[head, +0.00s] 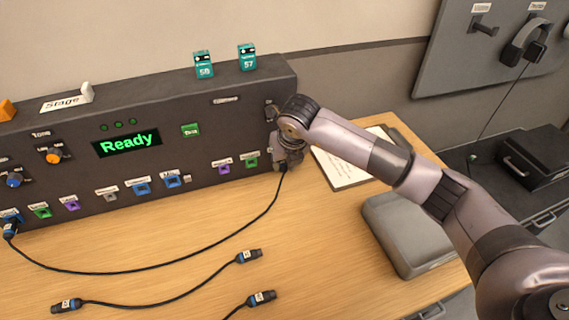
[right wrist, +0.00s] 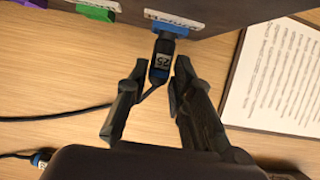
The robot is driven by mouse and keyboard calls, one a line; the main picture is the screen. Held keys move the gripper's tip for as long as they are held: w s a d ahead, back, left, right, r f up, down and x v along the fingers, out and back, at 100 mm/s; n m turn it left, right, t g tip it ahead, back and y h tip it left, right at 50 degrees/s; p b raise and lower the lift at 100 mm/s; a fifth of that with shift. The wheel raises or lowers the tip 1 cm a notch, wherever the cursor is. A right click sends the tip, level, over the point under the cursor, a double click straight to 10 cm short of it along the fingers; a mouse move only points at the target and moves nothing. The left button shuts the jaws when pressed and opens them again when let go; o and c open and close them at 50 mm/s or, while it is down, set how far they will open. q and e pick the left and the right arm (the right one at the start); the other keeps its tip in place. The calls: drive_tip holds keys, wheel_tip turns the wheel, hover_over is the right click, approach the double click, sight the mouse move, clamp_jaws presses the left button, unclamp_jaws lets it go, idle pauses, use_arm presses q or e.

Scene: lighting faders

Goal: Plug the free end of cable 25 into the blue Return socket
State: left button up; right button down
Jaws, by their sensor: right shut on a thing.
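My right gripper (head: 286,158) is at the right end of the console front. In the right wrist view its fingers (right wrist: 160,72) are shut on the black-and-blue plug of cable 25 (right wrist: 162,58), whose label reads 25. The plug points at the blue Return socket (right wrist: 180,29), and its front end meets the socket; how deep it sits I cannot tell. In the head view the gripper hides this socket. Cable 25 (head: 165,268) curves left over the table to a plug (head: 10,229) in a blue socket at the console's left. My left gripper is not in view.
The dark console (head: 75,128) shows "Ready" and has several coloured sockets. Two loose cables lie in front, with plugs (head: 248,256) and (head: 262,298). A paper sheet (head: 340,165) and a grey case (head: 405,235) lie right. Bare table (head: 320,235) lies between.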

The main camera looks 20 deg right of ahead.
drive_tip(key=shift+w+b, duration=0.3)
idle(0.5)
drive_tip(key=shift+r, duration=0.2)
idle(0.5)
drive_tip(key=c, duration=1.3)
unclamp_jaws()
drive_tip(key=shift+w+f, duration=0.15)
